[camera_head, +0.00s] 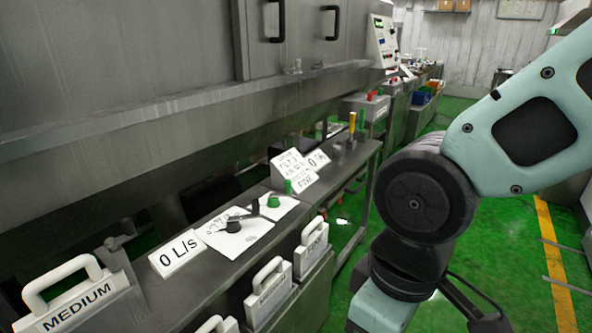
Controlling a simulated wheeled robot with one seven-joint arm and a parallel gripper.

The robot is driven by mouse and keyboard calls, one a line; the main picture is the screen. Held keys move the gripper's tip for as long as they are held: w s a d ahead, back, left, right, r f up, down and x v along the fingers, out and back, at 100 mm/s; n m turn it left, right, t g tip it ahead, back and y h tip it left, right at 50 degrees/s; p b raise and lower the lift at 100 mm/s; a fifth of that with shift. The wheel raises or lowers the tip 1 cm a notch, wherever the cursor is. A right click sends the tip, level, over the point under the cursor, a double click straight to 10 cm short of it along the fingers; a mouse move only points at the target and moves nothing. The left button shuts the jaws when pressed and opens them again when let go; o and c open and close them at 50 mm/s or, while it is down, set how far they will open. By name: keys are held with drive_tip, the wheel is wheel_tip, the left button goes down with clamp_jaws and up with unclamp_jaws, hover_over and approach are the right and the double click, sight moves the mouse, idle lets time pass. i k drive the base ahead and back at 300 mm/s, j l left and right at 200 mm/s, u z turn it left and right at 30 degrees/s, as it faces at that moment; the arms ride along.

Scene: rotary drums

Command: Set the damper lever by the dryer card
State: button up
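A dark lever (247,217) sits on a white marked plate (236,241) on the grey ledge, below the big metal machine. Its dark round hub is at the lower left and the arm points up and right, close to a green knob (273,201). A white block reading "0 L/s" (176,253) stands left of the plate. Farther back is a white card (287,164) with several lines too small to read surely, and one reading "FINE" (304,180). Which is the dryer card, I cannot tell. My arm fills the right side; its gripper does not show.
White handled plates, one reading "MEDIUM" (76,306) and others (268,291), stand along the ledge's front. A second "0" sign (316,160) and green and yellow posts (351,122) stand farther back. Green floor (340,255) is open right of the ledge.

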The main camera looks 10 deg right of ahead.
sight(233, 227)
drive_tip(key=i+u, duration=0.4)
drive_tip(key=i+l+u, duration=0.1)
drive_tip(key=i+u, duration=0.25)
drive_tip(key=i, duration=0.2)
